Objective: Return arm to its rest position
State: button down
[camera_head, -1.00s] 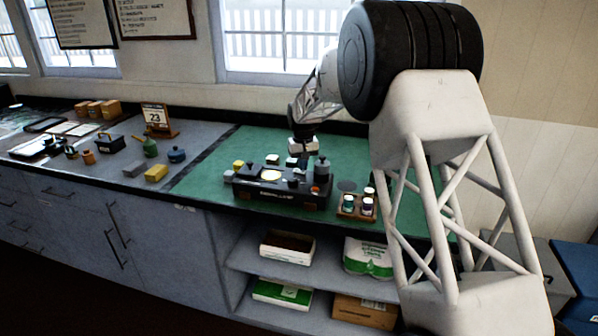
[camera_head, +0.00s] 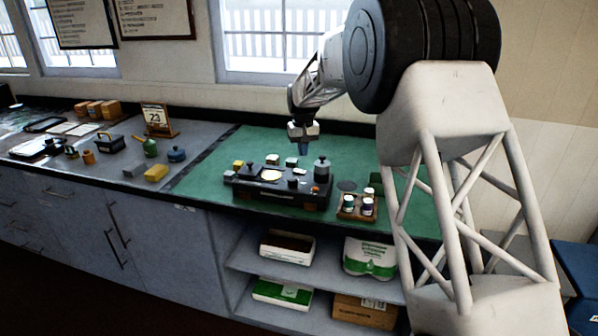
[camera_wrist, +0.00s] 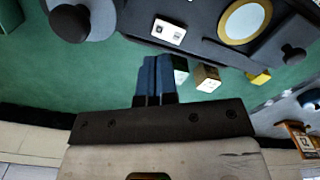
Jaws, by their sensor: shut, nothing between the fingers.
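My gripper (camera_head: 303,147) hangs above the back part of the green mat (camera_head: 220,160), behind and above the dark lever frame (camera_head: 281,190). In the wrist view its blue fingers (camera_wrist: 155,78) are together with nothing between them. The lever frame has several knobs and a round yellow-rimmed dial (camera_head: 271,175). The dial also shows in the wrist view (camera_wrist: 244,18), beside a black knob (camera_wrist: 292,54). In the head view my gripper appears clear of the frame.
A wooden rack with small jars (camera_head: 358,207) stands right of the frame. Small white and yellow blocks lie behind it. A yellow block (camera_head: 156,173), a blue pot (camera_head: 177,155) and a calendar (camera_head: 156,119) stand to the left. Windows and a wall are behind the bench.

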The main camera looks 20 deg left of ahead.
jog(key=shift+r, duration=0.2)
dwell(0.3)
jog(key=s+d+r+m, duration=0.1)
jog(key=s+d+r, duration=0.4)
jog(key=s+d, duration=0.35)
jog(key=s+d+r+m+t, duration=0.1)
jog(key=s+d+r, duration=0.5)
jog(key=d, duration=0.4)
jog(key=s+d+r+m, duration=0.1)
jog(key=s+d+r, duration=0.2)
jog(key=s+d, duration=0.55)
jog(key=s+d+f+m, duration=0.1)
jog(key=s+d, duration=0.4)
jog(key=s, duration=0.6)
jog(key=s+d+f+m+t, duration=0.1)
jog(key=s+d+f, duration=0.2)
jog(key=s, duration=0.9)
jog(key=s+d+f+m, duration=0.1)
jog(key=s+d+f, duration=0.1)
jog(key=s+d, duration=0.6)
jog(key=shift+s+t, duration=0.3)
jog(key=shift+s, duration=1.8)
jog(key=shift+d+f, duration=0.1)
